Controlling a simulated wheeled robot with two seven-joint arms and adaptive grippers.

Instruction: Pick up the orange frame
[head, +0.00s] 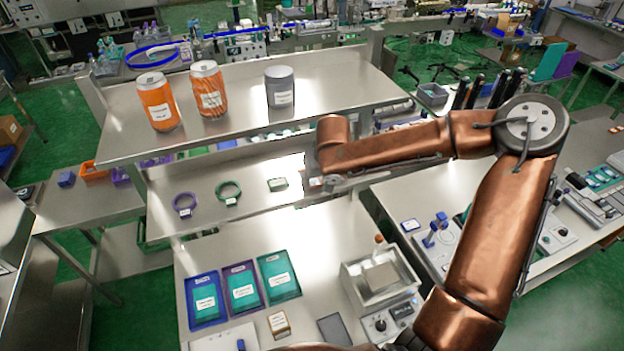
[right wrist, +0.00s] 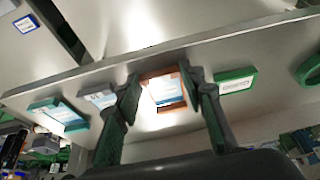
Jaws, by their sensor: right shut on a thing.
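The orange frame (right wrist: 167,90) shows in the right wrist view as an orange rim around a white labelled face. My right gripper (right wrist: 168,94) is shut on it, with one dark finger at each side. The frame is at the shelf; I cannot tell whether it still touches the surface. My left gripper is not in view.
On the lower shelf, left of my arm, lie a green frame (head: 277,184), a green ring (head: 228,193) and a purple ring (head: 184,205). Cans (head: 207,90) stand on the upper shelf (head: 340,88). Trays (head: 242,286) and a metal box (head: 381,277) occupy the front table.

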